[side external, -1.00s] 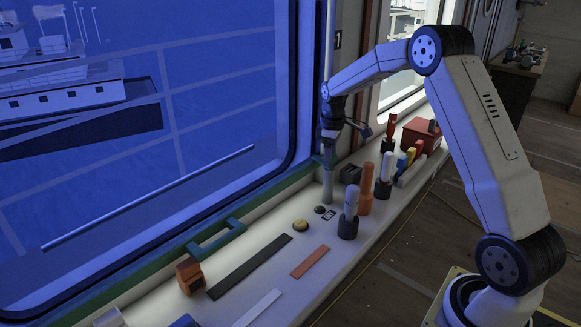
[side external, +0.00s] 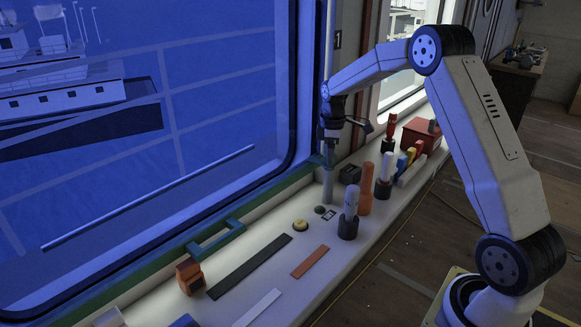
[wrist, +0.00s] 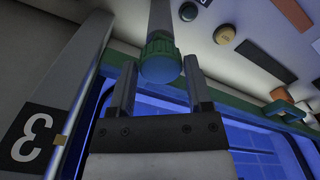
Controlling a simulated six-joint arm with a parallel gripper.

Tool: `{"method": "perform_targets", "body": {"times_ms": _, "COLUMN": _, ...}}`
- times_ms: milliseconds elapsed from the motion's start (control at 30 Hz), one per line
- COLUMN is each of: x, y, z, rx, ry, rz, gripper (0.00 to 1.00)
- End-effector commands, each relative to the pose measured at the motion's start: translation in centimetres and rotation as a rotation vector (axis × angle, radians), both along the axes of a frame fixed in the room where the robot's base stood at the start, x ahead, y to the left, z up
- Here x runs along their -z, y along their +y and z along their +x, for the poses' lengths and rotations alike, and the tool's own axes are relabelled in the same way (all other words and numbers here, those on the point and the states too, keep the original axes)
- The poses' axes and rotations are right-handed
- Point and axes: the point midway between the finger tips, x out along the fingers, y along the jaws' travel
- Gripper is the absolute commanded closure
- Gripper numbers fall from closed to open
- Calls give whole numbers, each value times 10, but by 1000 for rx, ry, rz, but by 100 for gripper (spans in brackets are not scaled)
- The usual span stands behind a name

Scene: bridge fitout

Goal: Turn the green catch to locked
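A round green ribbed knob (wrist: 160,57) sits on the end of a pale grey post. I take it for the green catch. The post (side external: 327,186) stands upright on the ledge by the window frame. My gripper (side external: 329,158) points down over the top of the post and hides the knob in the side view. In the wrist view, my gripper's (wrist: 159,62) two fingertips are apart, one on each side of the knob's near end. A narrow gap seems to separate them from it. No locked mark is readable.
A green dome (side external: 320,210) and a yellow button (side external: 300,225) lie near the post. The window frame (side external: 309,160) is tight on the left.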

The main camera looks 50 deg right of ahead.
Motion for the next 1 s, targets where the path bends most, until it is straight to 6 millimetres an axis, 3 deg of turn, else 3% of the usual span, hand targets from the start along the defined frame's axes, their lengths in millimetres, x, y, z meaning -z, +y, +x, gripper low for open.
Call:
{"method": "perform_targets", "body": {"times_ms": 33, "x": -1, "y": 0, "z": 0, "rx": 0, "ry": -2, "rz": -1, "gripper": 17}}
{"method": "perform_targets", "body": {"times_ms": 67, "x": -1, "y": 0, "z": 0, "rx": 0, "ry": -1, "rz": -1, "gripper": 8}}
{"method": "perform_targets", "body": {"times_ms": 100, "x": 0, "y": 0, "z": 0, "rx": 1, "ry": -1, "rz": -1, "gripper": 7}}
{"method": "perform_targets", "body": {"times_ms": 567, "x": -6, "y": 0, "z": 0, "rx": 3, "ry": 0, "rz": 0, "gripper": 7}}
{"method": "perform_targets", "body": {"times_ms": 1000, "x": -58, "y": 0, "z": 0, "rx": 2, "ry": -2, "rz": -1, "gripper": 7}}
